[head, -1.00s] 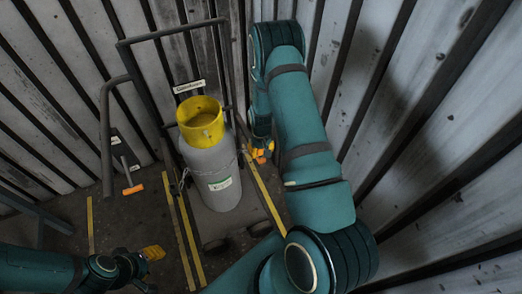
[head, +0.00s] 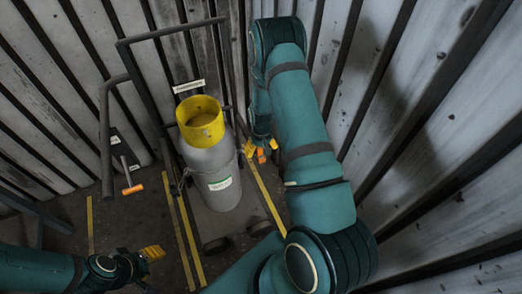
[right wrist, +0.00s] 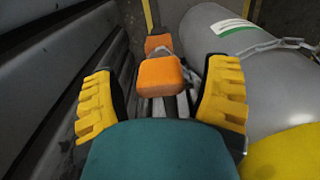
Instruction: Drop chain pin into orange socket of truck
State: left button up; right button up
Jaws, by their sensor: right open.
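My right gripper (right wrist: 163,98) is open, its two yellow fingers on either side of an orange block (right wrist: 160,77) without visibly gripping it. A second orange piece (right wrist: 157,43) lies just beyond it. One may be the chain pin's head and the other the truck's socket; I cannot tell whether the pin is seated. The chain (right wrist: 272,45) crosses the grey cylinder (right wrist: 245,75) and reaches toward the orange pieces. In the head view, the right gripper (head: 262,149) is beside the cylinder's right side, partly behind my arm. My left gripper (head: 153,253) is at lower left, its fingers seen edge-on.
The truck's dark frame (head: 107,130) stands behind and left of the cylinder, with a yellow collar (head: 201,118) on top. An orange-handled tool (head: 133,189) is at left. Ribbed metal walls (head: 430,130) close in behind and right. Yellow lines (head: 180,230) mark the floor.

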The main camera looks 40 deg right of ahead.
notch_tip(320, 180, up, 11)
jog(key=shift+r, duration=0.1)
dwell(0.3)
jog(key=s+a+f+y, duration=0.1)
jog(key=s+a, duration=0.3)
jog(key=a, duration=0.6)
jog(key=s+a+f+n+t+y, duration=0.1)
jog(key=s+a, duration=0.3)
jog(key=a, duration=0.6)
jog(key=s+a+f+n+y, duration=0.1)
jog(key=s+a+f, duration=0.2)
jog(key=a, duration=0.7)
jog(key=shift+s+t+y, duration=0.4)
jog(key=shift+s, duration=0.2)
